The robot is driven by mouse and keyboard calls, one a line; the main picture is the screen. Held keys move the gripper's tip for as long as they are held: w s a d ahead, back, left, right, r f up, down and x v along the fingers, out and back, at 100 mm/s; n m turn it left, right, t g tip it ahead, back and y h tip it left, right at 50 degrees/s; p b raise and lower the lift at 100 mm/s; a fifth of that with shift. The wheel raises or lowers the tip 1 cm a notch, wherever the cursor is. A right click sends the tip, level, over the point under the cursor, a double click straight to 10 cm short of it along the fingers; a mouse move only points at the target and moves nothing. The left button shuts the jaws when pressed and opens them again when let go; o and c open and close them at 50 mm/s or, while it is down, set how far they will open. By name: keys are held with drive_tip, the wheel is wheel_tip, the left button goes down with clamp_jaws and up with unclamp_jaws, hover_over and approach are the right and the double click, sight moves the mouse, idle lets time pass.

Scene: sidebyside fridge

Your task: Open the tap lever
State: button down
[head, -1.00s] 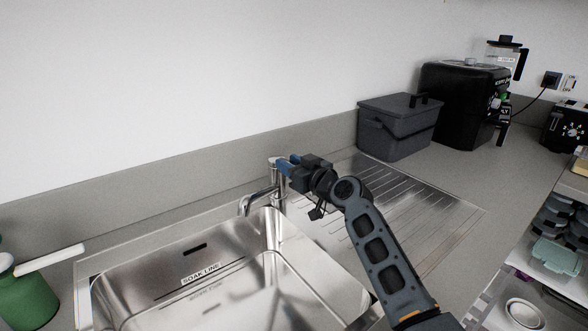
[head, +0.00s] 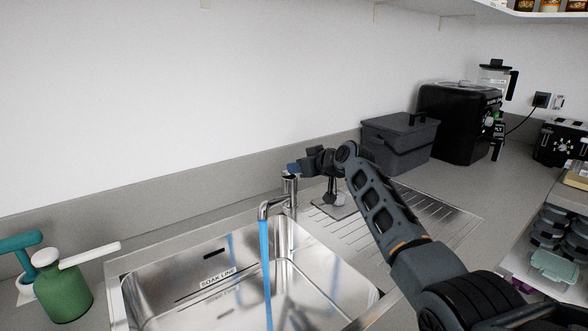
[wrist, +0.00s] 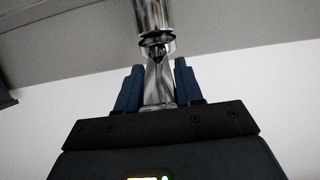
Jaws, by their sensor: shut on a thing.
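The chrome tap (head: 291,205) stands at the back edge of the steel sink (head: 150,262). A blue stream of water (head: 265,260) falls from its spout into the basin. My gripper (head: 294,168) is at the top of the tap, reaching in from the right. In the wrist view the tap lever (wrist: 158,82) lies between the two blue fingers of my gripper (wrist: 158,90), which are shut on it. The tap body (wrist: 153,18) rises beyond it at the top of that view. In the head view the lever is mostly hidden by my gripper.
A ribbed draining board (head: 425,215) lies right of the sink. A dark lidded bin (head: 398,145) and a black appliance (head: 458,122) stand behind it. A green bottle (head: 62,288) stands left of the sink. The wall is close behind the tap.

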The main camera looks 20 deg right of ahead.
drive_tip(key=shift+w+r, duration=0.1)
drive_tip(key=shift+r, duration=0.2)
drive_tip(key=c, duration=0.8)
unclamp_jaws()
drive_tip(key=shift+f, duration=0.1)
drive_tip(key=shift+b+v, duration=0.3)
drive_tip(key=shift+v, duration=3.65)
drive_tip(key=shift+a, duration=0.1)
